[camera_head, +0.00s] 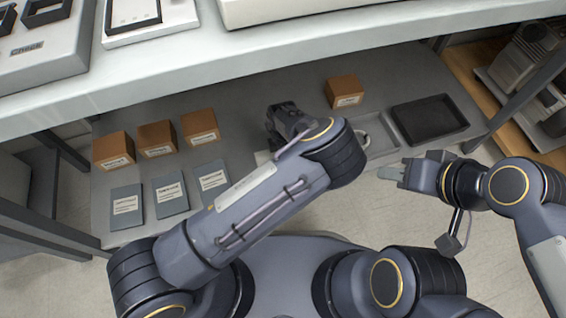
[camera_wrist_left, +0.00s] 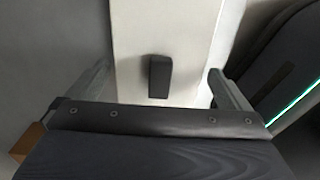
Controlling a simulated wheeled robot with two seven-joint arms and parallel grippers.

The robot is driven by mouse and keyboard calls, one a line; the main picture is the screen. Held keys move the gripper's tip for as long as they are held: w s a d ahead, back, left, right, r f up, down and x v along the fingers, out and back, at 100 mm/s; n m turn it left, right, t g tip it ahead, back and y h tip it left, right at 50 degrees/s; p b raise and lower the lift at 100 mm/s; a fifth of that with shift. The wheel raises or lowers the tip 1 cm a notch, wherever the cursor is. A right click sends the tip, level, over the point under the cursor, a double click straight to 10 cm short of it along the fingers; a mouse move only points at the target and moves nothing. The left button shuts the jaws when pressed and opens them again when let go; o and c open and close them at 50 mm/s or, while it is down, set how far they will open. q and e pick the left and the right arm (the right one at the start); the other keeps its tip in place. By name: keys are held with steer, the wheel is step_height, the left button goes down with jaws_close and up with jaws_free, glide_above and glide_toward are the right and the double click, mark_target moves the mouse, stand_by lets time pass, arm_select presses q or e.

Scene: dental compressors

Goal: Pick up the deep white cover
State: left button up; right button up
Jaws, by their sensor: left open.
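The white cover (camera_wrist_left: 165,25) shows in the left wrist view as a long pale piece with a dark rectangular block (camera_wrist_left: 160,77) on it. My left gripper (camera_wrist_left: 161,90) is open, with one finger on each side of the white piece; I cannot tell whether they touch it. In the head view my left arm hides most of this piece, and only a small white part (camera_head: 262,157) shows beside the arm.
Several brown boxes and grey packets lie on the left of the lower grey shelf (camera_head: 245,105). Another brown box (camera_head: 345,91), a light grey tray (camera_head: 388,143) and a black tray (camera_head: 430,118) are to the right. The upper shelf (camera_head: 200,75) overhangs the back.

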arm_select(q)
steer(key=shift+f, duration=0.65)
steer(key=c, duration=0.8)
steer(key=shift+r, duration=0.15)
